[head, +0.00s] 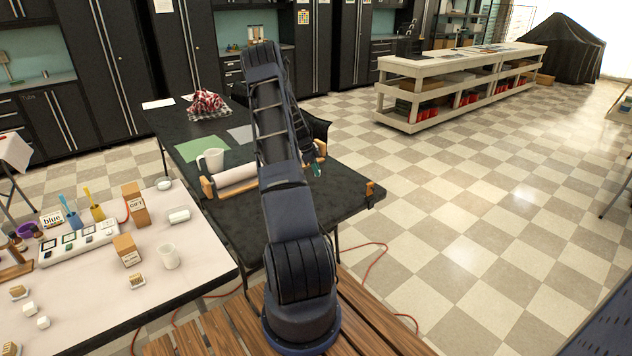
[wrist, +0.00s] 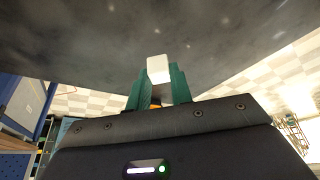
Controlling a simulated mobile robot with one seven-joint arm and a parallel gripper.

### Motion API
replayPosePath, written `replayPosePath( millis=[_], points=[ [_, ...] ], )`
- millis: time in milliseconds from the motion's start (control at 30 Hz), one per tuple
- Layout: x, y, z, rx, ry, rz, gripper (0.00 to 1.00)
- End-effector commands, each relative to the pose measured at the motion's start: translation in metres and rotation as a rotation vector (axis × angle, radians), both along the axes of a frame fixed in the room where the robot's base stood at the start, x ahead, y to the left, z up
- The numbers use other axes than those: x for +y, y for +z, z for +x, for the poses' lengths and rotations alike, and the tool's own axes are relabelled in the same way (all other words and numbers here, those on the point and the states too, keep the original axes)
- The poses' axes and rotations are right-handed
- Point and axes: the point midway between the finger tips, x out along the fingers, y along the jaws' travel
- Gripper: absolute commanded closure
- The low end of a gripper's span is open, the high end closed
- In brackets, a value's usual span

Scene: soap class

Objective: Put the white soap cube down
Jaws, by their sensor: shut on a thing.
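The white soap cube (wrist: 158,69) sits between the two green fingers of my gripper (wrist: 157,88) in the wrist view. The gripper is shut on it, and the cube's far end sticks out past the fingertips. The black table (wrist: 80,40) fills the upper part of that view behind the cube; I cannot tell whether the cube touches it. In the head view my arm reaches over the black table (head: 345,183), and a bit of a green finger of my gripper (head: 317,169) shows beside the arm. The held cube is hidden there.
A white roll (head: 235,176) in a wooden holder, a white mug (head: 211,160), a green sheet (head: 201,147) and a checked cloth (head: 207,102) lie left of my arm on the black table. The pale table (head: 200,285) at left holds small cubes and boxes. The right front of the black table is mostly clear.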

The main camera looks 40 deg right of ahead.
Motion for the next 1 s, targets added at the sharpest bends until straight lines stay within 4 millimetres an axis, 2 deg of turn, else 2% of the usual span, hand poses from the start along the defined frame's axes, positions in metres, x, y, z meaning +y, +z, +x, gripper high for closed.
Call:
replayPosePath(
  millis=[100,367,600,1000],
  points=[
    [0.000,-0.014,-0.001,0.001,0.000,0.001,1.00],
    [0.000,-0.030,-0.001,0.001,-0.002,0.001,1.00],
    [0.000,-0.060,0.000,0.000,0.000,0.001,1.00],
    [0.000,-0.065,0.000,0.001,0.000,0.001,1.00]
  ],
)
